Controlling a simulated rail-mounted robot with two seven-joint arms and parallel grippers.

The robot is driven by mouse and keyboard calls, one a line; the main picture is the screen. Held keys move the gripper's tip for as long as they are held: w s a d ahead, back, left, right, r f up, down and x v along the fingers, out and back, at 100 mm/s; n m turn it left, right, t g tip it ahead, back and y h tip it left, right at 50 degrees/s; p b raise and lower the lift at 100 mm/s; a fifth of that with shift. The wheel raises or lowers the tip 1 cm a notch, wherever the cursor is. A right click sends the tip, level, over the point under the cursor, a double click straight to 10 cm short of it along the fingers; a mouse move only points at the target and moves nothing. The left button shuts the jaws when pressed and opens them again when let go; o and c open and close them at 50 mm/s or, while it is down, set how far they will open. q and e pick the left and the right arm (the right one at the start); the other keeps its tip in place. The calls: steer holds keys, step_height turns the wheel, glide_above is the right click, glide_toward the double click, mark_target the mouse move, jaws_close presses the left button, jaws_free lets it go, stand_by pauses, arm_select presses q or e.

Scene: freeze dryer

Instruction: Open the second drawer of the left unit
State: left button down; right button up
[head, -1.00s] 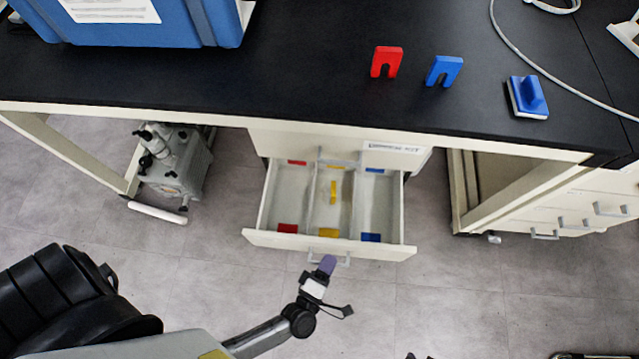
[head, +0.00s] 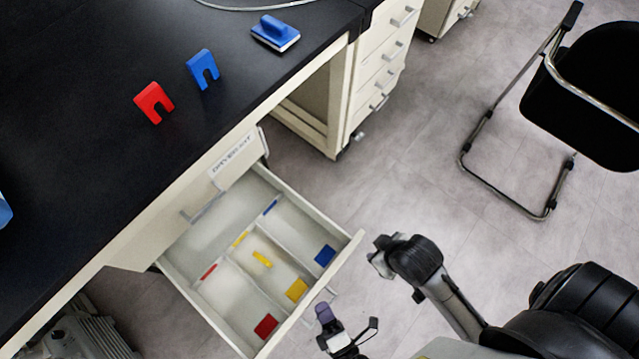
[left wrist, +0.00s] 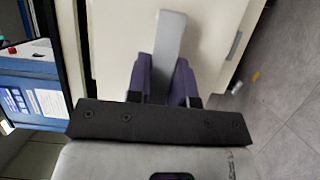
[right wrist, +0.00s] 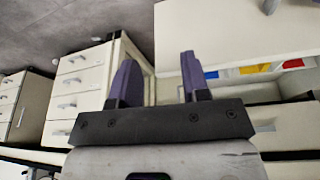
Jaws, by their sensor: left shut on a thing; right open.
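An open white drawer (head: 330,268) juts out from the unit under the black desk. It sits below a closed, labelled drawer front (head: 232,158). Its compartments show red, yellow and blue patches, and a small yellow piece (head: 262,259) lies in the middle one. My left gripper (head: 324,313) is at the open drawer's front. In the left wrist view its purple fingers (left wrist: 161,66) are shut on the grey handle (left wrist: 171,38). My right gripper (head: 379,262) is off the drawer's right front corner. In the right wrist view its fingers (right wrist: 158,72) are open and empty.
A red U-shaped block (head: 153,101), a blue one (head: 203,68) and a blue-handled pad (head: 275,32) stand on the desk. Another drawer unit (head: 380,65) stands beyond the knee space. A black chair (head: 590,100) stands at right. Floor between is clear.

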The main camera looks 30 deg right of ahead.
arm_select(q)
steer(key=shift+r, duration=0.1)
steer(key=c, duration=1)
jaws_free()
steer(key=shift+s, duration=0.2)
steer(key=s+a+p, duration=0.1)
steer(key=s+p, duration=0.1)
steer(key=s, duration=1.1)
steer(key=shift+s+p, duration=0.2)
steer(key=shift+p, duration=0.15)
